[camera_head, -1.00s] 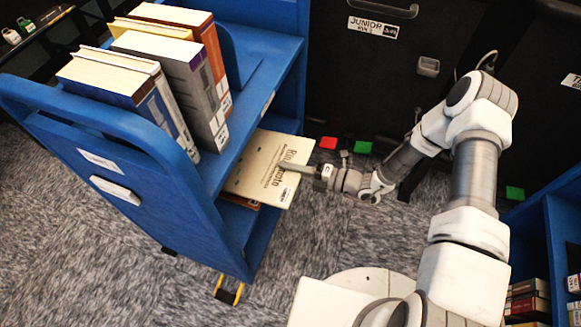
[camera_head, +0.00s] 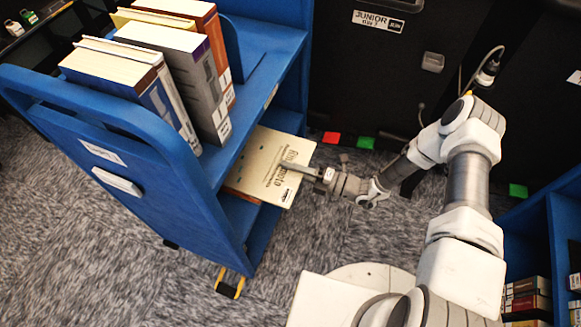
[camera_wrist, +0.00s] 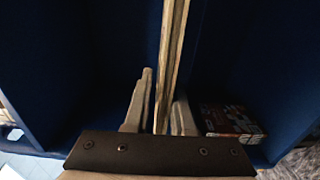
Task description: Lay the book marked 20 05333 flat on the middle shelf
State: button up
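My gripper (camera_head: 290,167) is shut on the cream book (camera_head: 268,158) by its outer edge. In the head view the book lies roughly level, printed cover up, partly inside the blue cart (camera_head: 215,195) below its top shelf. Its outer part sticks out past the cart's side. In the wrist view the book (camera_wrist: 173,55) shows edge-on between the two fingers (camera_wrist: 160,112). The marking 20 05333 is not readable. I cannot tell whether the book touches the shelf under it.
Several upright books (camera_head: 165,65) stand on the cart's top shelf. A reddish-brown book (camera_head: 241,196) lies below the cream one; books also show low in the wrist view (camera_wrist: 232,122). Black bins (camera_head: 440,60) stand behind, and another blue shelf unit (camera_head: 560,235) is at right.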

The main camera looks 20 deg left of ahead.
jog(key=o, duration=0.4)
jog(key=shift+c, duration=0.2)
jog(key=s+d+p, duration=0.1)
jog(key=d+p, duration=0.2)
jog(key=d, duration=1.4)
jog(key=shift+s+d+p, duration=0.2)
jog(key=shift+p, duration=0.1)
